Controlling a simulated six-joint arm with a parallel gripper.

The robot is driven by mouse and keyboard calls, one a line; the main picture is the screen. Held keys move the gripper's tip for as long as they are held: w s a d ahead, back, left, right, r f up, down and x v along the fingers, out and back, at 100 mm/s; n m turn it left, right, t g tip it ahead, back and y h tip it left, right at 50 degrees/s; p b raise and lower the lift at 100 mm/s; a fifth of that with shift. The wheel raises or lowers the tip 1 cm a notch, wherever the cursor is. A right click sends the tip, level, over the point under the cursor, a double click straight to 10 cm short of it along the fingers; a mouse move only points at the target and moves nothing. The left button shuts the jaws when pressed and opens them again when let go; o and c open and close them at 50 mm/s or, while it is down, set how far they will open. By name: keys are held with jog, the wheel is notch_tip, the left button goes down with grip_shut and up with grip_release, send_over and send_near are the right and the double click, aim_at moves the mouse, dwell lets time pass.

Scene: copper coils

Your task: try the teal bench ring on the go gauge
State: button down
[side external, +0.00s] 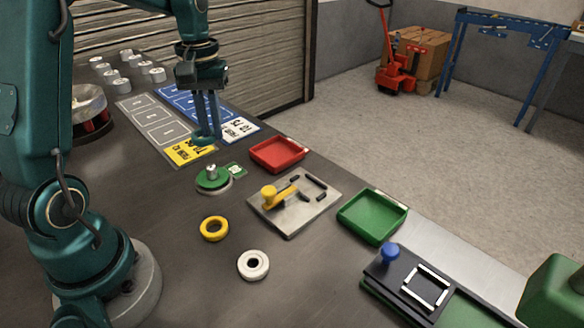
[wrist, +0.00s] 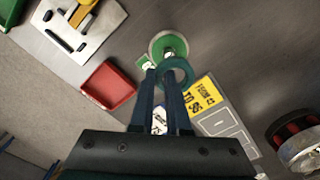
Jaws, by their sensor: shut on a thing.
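The teal bench ring (side external: 206,138) is held in my gripper (side external: 207,130), which is shut on it above the yellow end of the marked mat. In the wrist view the teal ring (wrist: 177,72) sits at the fingertips of my gripper (wrist: 161,74), its hole partly visible. The go gauge (side external: 213,179), a green disc with a short metal post on a pale base, stands on the bench with a green label beside it. The gauge (wrist: 167,46) lies just beyond the ring in the wrist view. The ring appears raised and off the post.
A red tray (side external: 278,154), a metal plate with a yellow handle (side external: 294,203) and a green tray (side external: 372,217) stand to the right. A yellow ring (side external: 214,229) and a white ring (side external: 253,265) lie in front. Several pale coils (side external: 123,84) stand at the back left.

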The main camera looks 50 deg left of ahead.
send_over(219, 178)
jog(key=shift+w+f, duration=0.15)
jog(key=shift+f, duration=1.05)
jog(key=shift+w+f, duration=0.1)
jog(key=shift+f, duration=1.1)
jog(key=shift+f, duration=1.05)
jog(key=shift+d+f, duration=0.1)
jog(key=shift+f, duration=0.15)
jog(key=shift+s+f, duration=0.15)
jog(key=shift+f, duration=0.55)
jog(key=shift+s+f, duration=0.1)
jog(key=shift+f, duration=0.55)
dwell(0.8)
jog(key=c, duration=0.8)
grip_release()
jog(key=shift+w+r, duration=0.1)
jog(key=shift+r, duration=4)
